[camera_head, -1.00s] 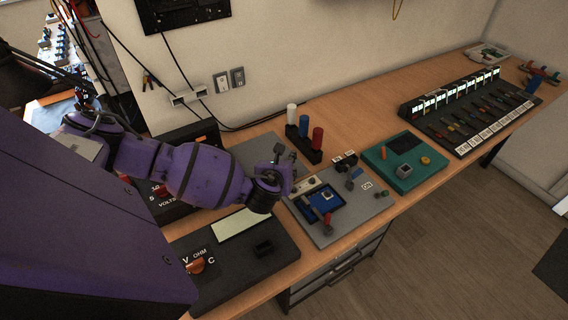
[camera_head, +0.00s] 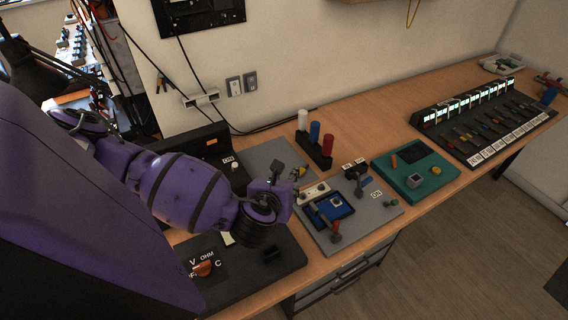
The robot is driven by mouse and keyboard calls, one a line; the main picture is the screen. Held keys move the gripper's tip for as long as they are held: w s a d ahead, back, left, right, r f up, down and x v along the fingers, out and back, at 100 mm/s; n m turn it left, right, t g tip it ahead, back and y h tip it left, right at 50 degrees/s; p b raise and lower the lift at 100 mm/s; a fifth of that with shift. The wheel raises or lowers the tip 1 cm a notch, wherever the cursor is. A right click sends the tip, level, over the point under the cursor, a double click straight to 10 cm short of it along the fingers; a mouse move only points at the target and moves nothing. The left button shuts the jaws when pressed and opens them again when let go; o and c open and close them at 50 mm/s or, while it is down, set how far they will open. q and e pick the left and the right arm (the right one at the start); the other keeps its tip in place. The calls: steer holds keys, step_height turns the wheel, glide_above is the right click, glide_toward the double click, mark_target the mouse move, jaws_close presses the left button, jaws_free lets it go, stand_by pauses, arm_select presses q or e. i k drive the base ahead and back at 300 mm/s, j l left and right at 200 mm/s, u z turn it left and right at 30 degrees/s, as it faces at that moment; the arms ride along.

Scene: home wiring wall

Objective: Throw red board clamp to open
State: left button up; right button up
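The red board clamp (camera_head: 325,220) sits at the front of the blue circuit board (camera_head: 333,208), on a grey plate (camera_head: 375,222) at the middle of the bench. Its handle runs down to a dark end near the plate's front edge. My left arm comes in from the left, and its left gripper (camera_head: 279,172) is beside the plate's left edge, apart from the clamp. Its fingers are small and dark, partly hidden by the wrist, and I cannot tell whether they are open. My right gripper is not in view.
A black meter box (camera_head: 262,268) lies under my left arm. A rack with white, blue and red cylinders (camera_head: 315,150) stands behind the plate. A teal box (camera_head: 425,178) is to the right, then a black panel of levers (camera_head: 485,125). Bare wood lies behind the teal box.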

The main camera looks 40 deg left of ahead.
mark_target(334, 227)
steer(key=k+l, duration=0.8)
